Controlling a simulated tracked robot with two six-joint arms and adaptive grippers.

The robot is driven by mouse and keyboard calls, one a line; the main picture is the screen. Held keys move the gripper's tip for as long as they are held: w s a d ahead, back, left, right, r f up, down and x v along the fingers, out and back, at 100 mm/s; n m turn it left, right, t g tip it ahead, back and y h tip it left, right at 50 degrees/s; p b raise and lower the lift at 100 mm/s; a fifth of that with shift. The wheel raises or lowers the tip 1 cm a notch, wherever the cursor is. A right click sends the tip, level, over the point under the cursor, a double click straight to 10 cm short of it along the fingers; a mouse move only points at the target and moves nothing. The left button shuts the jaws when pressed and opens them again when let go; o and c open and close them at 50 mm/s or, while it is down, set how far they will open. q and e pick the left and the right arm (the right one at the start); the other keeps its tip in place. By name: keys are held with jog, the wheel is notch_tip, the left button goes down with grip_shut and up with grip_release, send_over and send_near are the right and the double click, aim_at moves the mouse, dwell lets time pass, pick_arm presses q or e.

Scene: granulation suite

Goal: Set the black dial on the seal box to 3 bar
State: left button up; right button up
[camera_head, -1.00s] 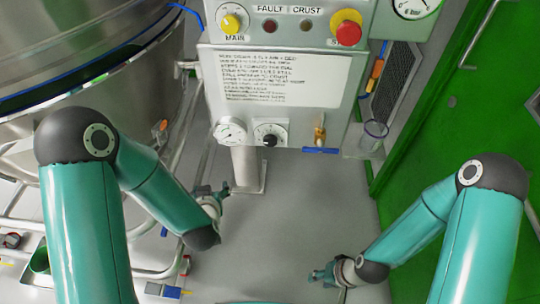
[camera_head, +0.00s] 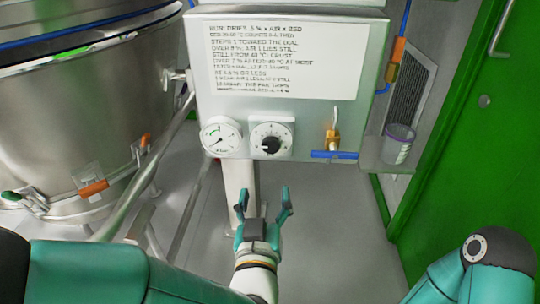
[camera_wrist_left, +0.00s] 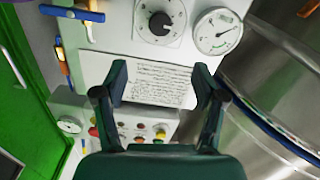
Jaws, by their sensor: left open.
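The seal box (camera_head: 228,152) is the lower part of the grey panel. Its black dial (camera_head: 270,141) sits on a white scale plate, right of a round gauge (camera_head: 221,137). The dial also shows at the top of the left wrist view (camera_wrist_left: 160,23), with the gauge (camera_wrist_left: 217,31) right of it. The scale numbers are too small to read. My left gripper (camera_head: 263,205) is open and empty, below the dial and apart from it, fingers pointing up toward the panel. Its open fingers show in the left wrist view (camera_wrist_left: 161,88). My right gripper is out of view.
A brass valve with a blue handle (camera_head: 334,155) sits right of the dial. A clear cup (camera_head: 397,145) stands on a side bracket. A large steel vessel (camera_head: 80,120) fills the left, and a green door (camera_head: 470,150) the right. Floor below the panel is clear.

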aim_at(270, 147)
pick_arm(q)
jog(key=w+b, duration=0.2)
jog(key=w, duration=1.4)
jog(key=shift+w+a, duration=0.1)
jog(key=shift+a, duration=0.05)
jog(key=c, duration=1.1)
jog(key=shift+c, duration=0.2)
